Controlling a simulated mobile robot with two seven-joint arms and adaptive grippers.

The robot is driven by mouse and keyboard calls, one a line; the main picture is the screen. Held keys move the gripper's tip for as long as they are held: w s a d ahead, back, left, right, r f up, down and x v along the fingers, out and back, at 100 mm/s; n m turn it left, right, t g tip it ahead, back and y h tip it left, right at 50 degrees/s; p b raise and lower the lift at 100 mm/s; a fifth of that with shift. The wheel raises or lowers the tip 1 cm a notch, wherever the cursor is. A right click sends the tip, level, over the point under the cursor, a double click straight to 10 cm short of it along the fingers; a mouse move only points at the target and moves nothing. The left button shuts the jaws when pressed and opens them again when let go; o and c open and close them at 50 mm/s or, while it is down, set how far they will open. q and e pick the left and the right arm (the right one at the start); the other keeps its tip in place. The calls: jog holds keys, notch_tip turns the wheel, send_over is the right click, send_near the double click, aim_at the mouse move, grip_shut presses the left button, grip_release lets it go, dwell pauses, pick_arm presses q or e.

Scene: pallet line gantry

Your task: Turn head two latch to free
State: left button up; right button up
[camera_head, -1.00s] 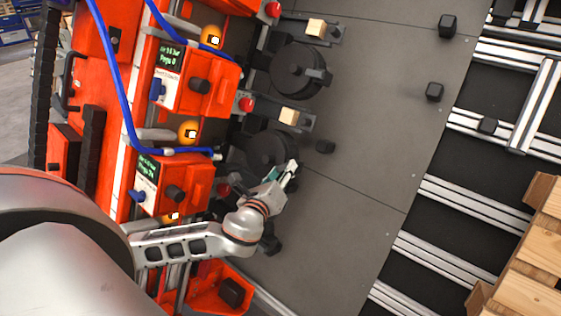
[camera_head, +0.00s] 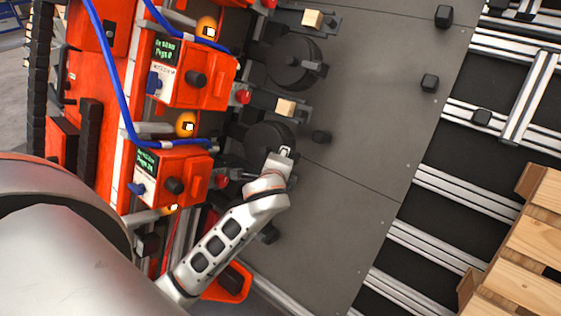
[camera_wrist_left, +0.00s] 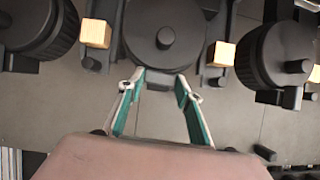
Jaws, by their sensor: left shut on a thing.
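In the head view, a black round disc (camera_head: 268,138) sits beside the lower orange head unit (camera_head: 180,172). My left gripper (camera_head: 279,156) is at its lower right edge, where it covers the disc's handle. In the left wrist view, the same disc (camera_wrist_left: 164,28) with its raised centre knob is straight ahead. A short black bar (camera_wrist_left: 160,79) at its near edge lies between the green-padded fingertips of my left gripper (camera_wrist_left: 161,84), which is shut on it. Small print on the units is unreadable. My right gripper is not in view.
A second disc (camera_head: 289,62) and orange unit (camera_head: 195,75) stand above. Wooden blocks (camera_head: 285,107) sit on black brackets beside the discs. A blue hose (camera_head: 122,110) crosses the units. The grey plate (camera_head: 365,130) is mostly clear; a wooden pallet (camera_head: 530,240) is at right.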

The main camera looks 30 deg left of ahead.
pick_arm(q)
jog(key=shift+n, duration=0.3)
dwell(0.4)
jog(key=o, duration=0.8)
jog(key=v, duration=1.2)
jog(key=shift+w+r, duration=0.1)
